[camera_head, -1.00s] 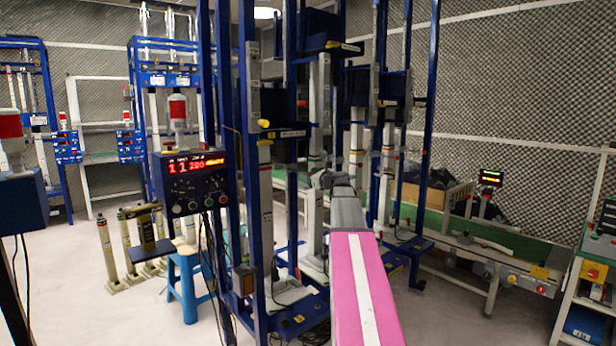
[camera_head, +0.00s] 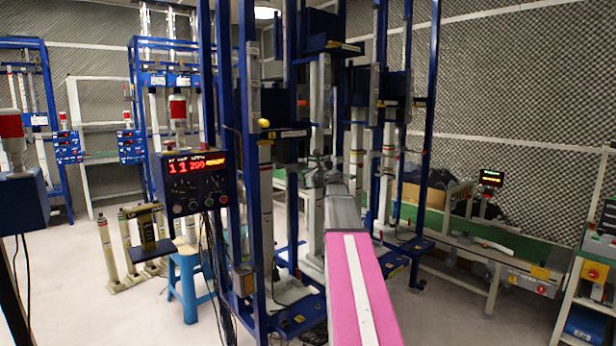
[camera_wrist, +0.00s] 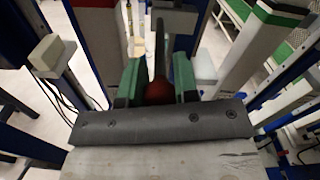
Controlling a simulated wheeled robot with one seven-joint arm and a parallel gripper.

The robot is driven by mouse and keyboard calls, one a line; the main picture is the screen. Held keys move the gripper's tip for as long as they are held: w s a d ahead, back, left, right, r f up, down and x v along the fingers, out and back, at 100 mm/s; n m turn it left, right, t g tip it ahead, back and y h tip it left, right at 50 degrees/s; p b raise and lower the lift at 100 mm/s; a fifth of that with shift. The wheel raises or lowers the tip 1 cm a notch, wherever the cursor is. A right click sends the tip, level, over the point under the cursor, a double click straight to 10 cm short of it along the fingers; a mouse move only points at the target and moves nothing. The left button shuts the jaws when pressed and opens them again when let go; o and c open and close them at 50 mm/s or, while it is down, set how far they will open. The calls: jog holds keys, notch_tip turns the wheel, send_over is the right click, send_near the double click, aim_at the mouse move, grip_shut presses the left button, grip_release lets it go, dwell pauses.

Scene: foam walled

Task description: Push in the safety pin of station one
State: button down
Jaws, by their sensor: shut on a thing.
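In the wrist view, the two green fingers of my gripper (camera_wrist: 158,76) are closed around a dark red round knob (camera_wrist: 158,93). A dark upright bar rises behind the knob. I cannot tell from the view whether this knob is the safety pin, or how far any pin is in. The blue test station (camera_head: 254,200) stands just left of my arm. A yellow knob (camera_head: 264,123) shows on its upright, left of and above my arm's end.
A control box with red digits (camera_head: 190,182) hangs on the station's left. A blue stool (camera_head: 186,285) and several grey cylinders stand on the floor at left. A green conveyor (camera_head: 480,250) runs on the right. Blue posts crowd the space around my arm; floor at front left is open.

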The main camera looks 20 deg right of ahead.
aim_at(289, 169)
jog(key=x, duration=0.6)
jog(key=shift+w, duration=0.4)
jog(key=c, duration=0.9)
grip_release()
jog(key=shift+a, duration=0.1)
jog(key=shift+o, duration=0.2)
jog(key=shift+s, duration=0.1)
jog(key=v, duration=1)
jog(key=shift+s, duration=0.3)
